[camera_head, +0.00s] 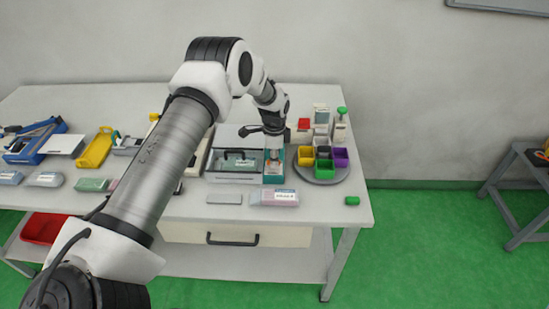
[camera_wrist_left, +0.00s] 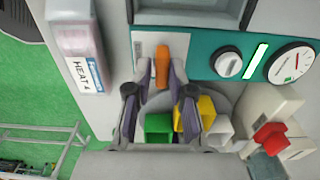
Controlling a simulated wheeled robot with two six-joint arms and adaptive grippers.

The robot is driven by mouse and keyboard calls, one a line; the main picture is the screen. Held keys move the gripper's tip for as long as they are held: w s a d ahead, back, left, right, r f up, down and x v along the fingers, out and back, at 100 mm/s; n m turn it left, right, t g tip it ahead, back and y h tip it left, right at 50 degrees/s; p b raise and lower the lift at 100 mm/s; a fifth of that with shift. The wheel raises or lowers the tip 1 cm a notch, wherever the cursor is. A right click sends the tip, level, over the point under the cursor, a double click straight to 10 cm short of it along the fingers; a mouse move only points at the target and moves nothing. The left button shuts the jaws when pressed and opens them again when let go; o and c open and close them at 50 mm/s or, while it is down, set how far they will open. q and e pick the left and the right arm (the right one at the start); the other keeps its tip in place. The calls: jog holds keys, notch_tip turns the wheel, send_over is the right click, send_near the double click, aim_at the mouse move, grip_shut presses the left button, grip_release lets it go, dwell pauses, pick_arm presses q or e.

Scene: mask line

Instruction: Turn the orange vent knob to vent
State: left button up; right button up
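The orange vent knob (camera_wrist_left: 161,67) is an upright orange bar on a light plate at the left end of a teal panel (camera_wrist_left: 205,50) in the left wrist view. My left gripper (camera_wrist_left: 161,72) has one fingertip on each side of the knob, with a narrow gap seeming to show beside it. Whether a finger touches the knob I cannot tell. In the head view my left gripper (camera_head: 274,150) points down over the teal device (camera_head: 274,178), and the knob is hidden there. My right gripper is not in view.
The panel also has a white knob (camera_wrist_left: 229,64) and a round gauge (camera_wrist_left: 291,63). A round tray (camera_head: 322,180) with coloured cups stands at the right. A labelled pack (camera_head: 273,198) lies in front, and a lidded grey box (camera_head: 232,172) stands at the left.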

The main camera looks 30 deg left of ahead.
pick_arm(q)
jog(key=shift+f, duration=0.1)
grip_shut()
jog(key=shift+f, duration=0.1)
jog(key=shift+n, duration=0.3)
jog(key=n+b, duration=0.1)
jog(key=n, duration=0.1)
jog(key=shift+f+n, duration=0.1)
jog(key=shift+n, duration=0.3)
jog(key=n+b, duration=0.1)
jog(key=n, duration=0.3)
jog(key=shift+n, duration=0.3)
jog(key=n, duration=0.4)
jog(key=shift+a, duration=0.1)
jog(key=n, duration=0.5)
jog(key=shift+a+n, duration=0.1)
jog(key=shift+n, duration=0.5)
